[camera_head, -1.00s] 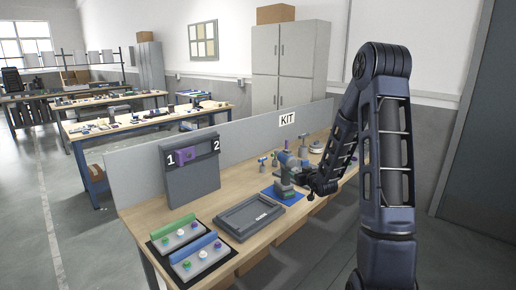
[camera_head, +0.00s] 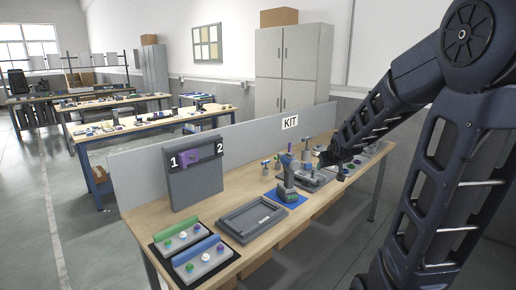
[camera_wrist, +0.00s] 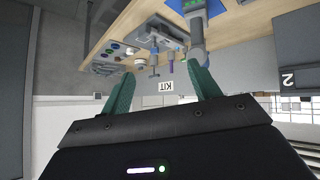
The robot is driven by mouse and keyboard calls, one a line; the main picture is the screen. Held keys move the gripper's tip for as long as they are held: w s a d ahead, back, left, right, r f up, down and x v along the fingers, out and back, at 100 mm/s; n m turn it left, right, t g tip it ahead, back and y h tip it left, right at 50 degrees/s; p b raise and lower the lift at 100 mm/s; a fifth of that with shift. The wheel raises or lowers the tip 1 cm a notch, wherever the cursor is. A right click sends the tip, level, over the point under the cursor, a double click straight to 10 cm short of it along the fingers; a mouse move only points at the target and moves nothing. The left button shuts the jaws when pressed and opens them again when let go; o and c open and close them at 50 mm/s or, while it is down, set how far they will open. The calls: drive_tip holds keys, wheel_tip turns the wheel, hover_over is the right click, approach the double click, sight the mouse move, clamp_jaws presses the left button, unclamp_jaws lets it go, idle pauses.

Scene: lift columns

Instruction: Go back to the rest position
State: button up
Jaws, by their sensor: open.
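My gripper (camera_head: 340,166) is at the end of my dark arm, over the right part of the wooden workbench (camera_head: 236,183). In the wrist view my gripper (camera_wrist: 163,82) shows two green fingers spread wide apart with nothing between them. A power drill (camera_head: 288,178) stands upright on a blue mat (camera_head: 294,199), to the left of my gripper and apart from it. In the wrist view, which is upside down, the drill (camera_wrist: 195,35) is beyond the fingers.
A grey tray (camera_head: 229,231), two button boxes (camera_head: 203,262) and an upright panel (camera_head: 195,186) holding a purple item (camera_head: 190,154) are on the bench's left. Small tools stand behind the drill. A grey partition (camera_head: 245,140) runs along the back. Grey floor lies in front.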

drive_tip(key=s+r+m+g, duration=0.1)
drive_tip(key=s+r+g, duration=0.1)
drive_tip(key=s, duration=1)
drive_tip(key=s+r+m+g, duration=0.1)
drive_tip(key=s+r+g, duration=0.1)
drive_tip(key=s, duration=1.1)
drive_tip(key=shift+d+r+g, duration=0.25)
drive_tip(key=shift+r+g, duration=0.15)
drive_tip(key=shift+r, duration=0.05)
